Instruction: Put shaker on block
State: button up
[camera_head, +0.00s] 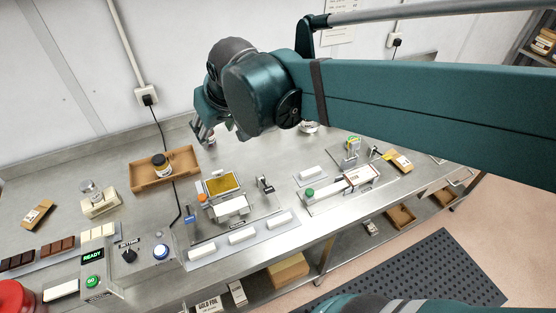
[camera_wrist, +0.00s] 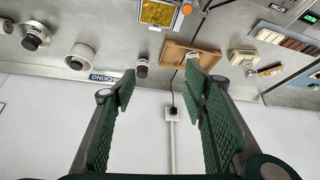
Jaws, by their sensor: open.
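A small clear shaker with a grey metal top (camera_head: 88,187) appears to stand upright on a cream block (camera_head: 100,208) at the left of the bench. In the wrist view the block (camera_wrist: 239,56) shows at the right with the shaker (camera_wrist: 249,67) at it; the exact contact is too small to tell. My gripper (camera_head: 204,134) is high near the back of the bench, to the right of and well apart from both. In the wrist view my gripper (camera_wrist: 160,82) is open, with nothing between its fingers.
A wooden tray (camera_head: 137,181) holds a dark-lidded jar (camera_head: 160,165) between the block and my gripper. A dark red jar (camera_wrist: 142,68) stands near the wall. A control box (camera_head: 150,270), chocolate bars (camera_head: 58,247) and a mould station (camera_head: 222,186) occupy the front. Bare steel lies around the block.

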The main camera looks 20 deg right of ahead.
jog(key=s+d+f+m+t+h, duration=0.1)
jog(key=s+d+f, duration=0.3)
jog(key=s+d, duration=0.7)
jog(key=s+m, duration=0.1)
jog(key=s, duration=0.2)
jog(key=shift+s+d+f, duration=0.15)
jog(key=shift+s+d, duration=0.05)
jog(key=shift+d, duration=0.2)
jog(key=shift+f, duration=0.1)
notch_tip(320, 180, down, 9)
jog(key=b, duration=0.9)
dwell(0.5)
